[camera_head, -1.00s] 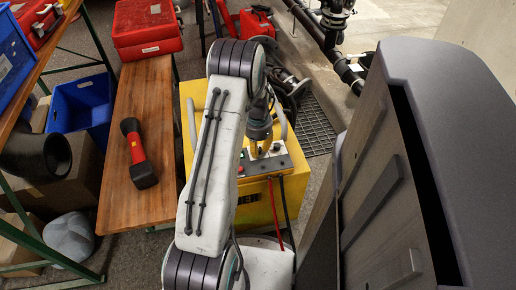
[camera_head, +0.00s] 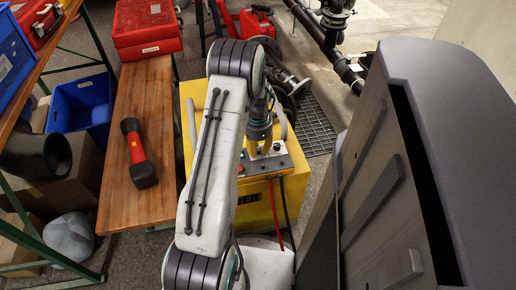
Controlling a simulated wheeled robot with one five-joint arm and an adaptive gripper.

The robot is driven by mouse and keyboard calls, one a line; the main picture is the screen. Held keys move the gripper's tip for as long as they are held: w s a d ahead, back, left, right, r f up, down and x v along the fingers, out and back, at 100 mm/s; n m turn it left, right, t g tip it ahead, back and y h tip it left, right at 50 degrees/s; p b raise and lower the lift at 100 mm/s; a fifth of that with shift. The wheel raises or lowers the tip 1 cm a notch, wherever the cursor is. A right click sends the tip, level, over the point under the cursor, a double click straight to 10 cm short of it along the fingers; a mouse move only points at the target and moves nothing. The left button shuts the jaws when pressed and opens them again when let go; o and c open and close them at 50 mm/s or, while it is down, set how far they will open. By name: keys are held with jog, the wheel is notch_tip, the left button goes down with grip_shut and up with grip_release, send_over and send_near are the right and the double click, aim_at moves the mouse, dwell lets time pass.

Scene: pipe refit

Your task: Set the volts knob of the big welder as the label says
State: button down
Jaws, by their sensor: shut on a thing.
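The big welder (camera_head: 257,212) is a yellow box with a dark control panel (camera_head: 265,167) on top, standing just beyond my arm. The panel carries a red control at its left and small light controls near its back edge. My gripper (camera_head: 261,146) points down at the back of the panel, partly behind my own arm. It is shut on what appears to be the volts knob, which the jaws hide. The knob's pointer and the label's writing cannot be read in this view. A red and a black cable hang from the welder's front.
Left of the welder, a wooden bench (camera_head: 145,92) holds a red and black tool (camera_head: 138,153). A large grey cabinet-like block (camera_head: 440,120) fills the right. Dark pipes (camera_head: 335,55) lie behind the welder.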

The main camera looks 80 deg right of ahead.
aim_at(258, 149)
jog(key=shift+a+f, duration=0.1)
jog(key=c, duration=1.1)
grip_release()
jog(key=shift+o, duration=0.2)
jog(key=shift+r, duration=0.2)
notch_tip(258, 149, up, 12)
jog(key=shift+f, duration=0.15)
